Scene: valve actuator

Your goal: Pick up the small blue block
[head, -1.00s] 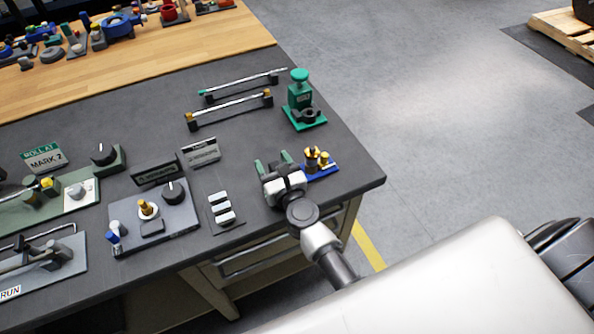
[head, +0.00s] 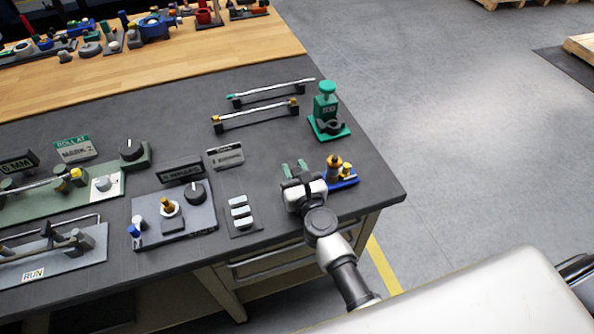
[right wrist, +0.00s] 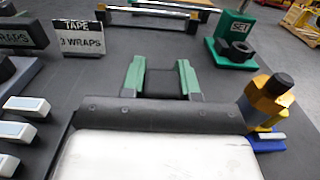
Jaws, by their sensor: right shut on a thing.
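My right gripper (head: 295,169) is low over the front right part of the dark bench top. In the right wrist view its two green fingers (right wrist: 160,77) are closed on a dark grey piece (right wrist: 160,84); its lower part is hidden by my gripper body. A small blue base (head: 345,182) with brass fittings (head: 334,164) stands just right of the gripper, outside the fingers. The blue base also shows in the right wrist view (right wrist: 268,145), partly hidden. A small blue knob (head: 134,231) is on the grey panel at left. My left gripper is out of view.
A green clamp stand (head: 328,112) and two metal bars on supports (head: 258,114) stand behind the gripper. A rack of several pale blocks (head: 240,212) is to its left. The bench's right edge is close by.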

